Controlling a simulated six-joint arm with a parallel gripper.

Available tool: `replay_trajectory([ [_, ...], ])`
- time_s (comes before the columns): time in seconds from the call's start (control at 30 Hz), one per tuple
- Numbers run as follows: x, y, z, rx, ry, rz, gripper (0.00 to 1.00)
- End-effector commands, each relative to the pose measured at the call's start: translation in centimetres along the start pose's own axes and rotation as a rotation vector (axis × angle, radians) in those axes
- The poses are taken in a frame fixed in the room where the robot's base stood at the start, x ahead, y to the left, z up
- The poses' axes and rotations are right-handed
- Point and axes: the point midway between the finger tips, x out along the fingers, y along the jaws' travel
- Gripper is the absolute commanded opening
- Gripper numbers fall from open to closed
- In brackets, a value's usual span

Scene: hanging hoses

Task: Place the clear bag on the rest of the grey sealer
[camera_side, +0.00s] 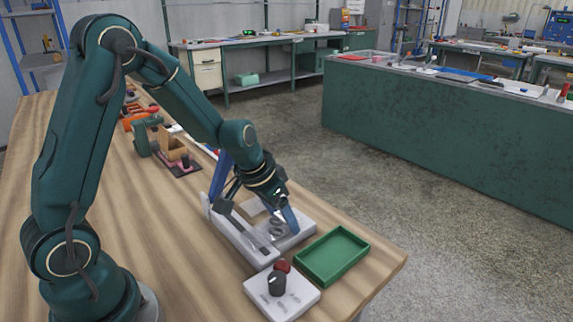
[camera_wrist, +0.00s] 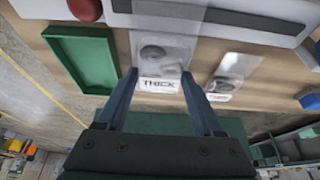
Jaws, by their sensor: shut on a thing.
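In the wrist view my gripper (camera_wrist: 162,78) has its two blue fingers at either side of a clear bag (camera_wrist: 165,22) with a white label reading THICK and a dark round thing inside. The fingers are closed in on the bag's edges near the label. The bag's far end overlaps the grey sealer (camera_wrist: 222,12). In the side view the pale grey sealer (camera_side: 237,238) lies on the bench under my gripper. The bag is partly hidden there by the fingers, and I cannot tell whether it touches the rest.
A second clear bag (camera_wrist: 228,78) with a small label lies to the right in the wrist view. A green tray (camera_side: 333,256) is beside the sealer. A white control box (camera_side: 298,300) with a black knob stands in front. A dark green clamp (camera_side: 142,140) is farther back.

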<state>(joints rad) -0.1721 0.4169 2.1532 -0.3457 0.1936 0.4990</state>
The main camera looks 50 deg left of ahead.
Motion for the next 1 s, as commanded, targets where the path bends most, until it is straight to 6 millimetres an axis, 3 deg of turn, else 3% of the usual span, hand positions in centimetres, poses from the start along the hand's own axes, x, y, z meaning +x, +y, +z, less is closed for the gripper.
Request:
replay_trajectory([
  [0.27, 0.3, 0.1, 0.1, 0.002, 0.000, 0.003, 0.07],
  [0.3, 0.3, 0.1, 0.1, 0.002, 0.001, 0.003, 0.84],
  [0.33, 0.2, 0.1, 0.1, 0.002, 0.002, 0.003, 0.95],
  [0.37, 0.2, 0.1, 0.1, 0.002, 0.001, 0.003, 0.99],
  [0.8, -0.1, 0.0, -0.1, 0.002, 0.002, 0.000, 0.99],
  [1.0, -2.4, 0.0, -0.2, 0.002, 0.006, -0.002, 0.99],
])
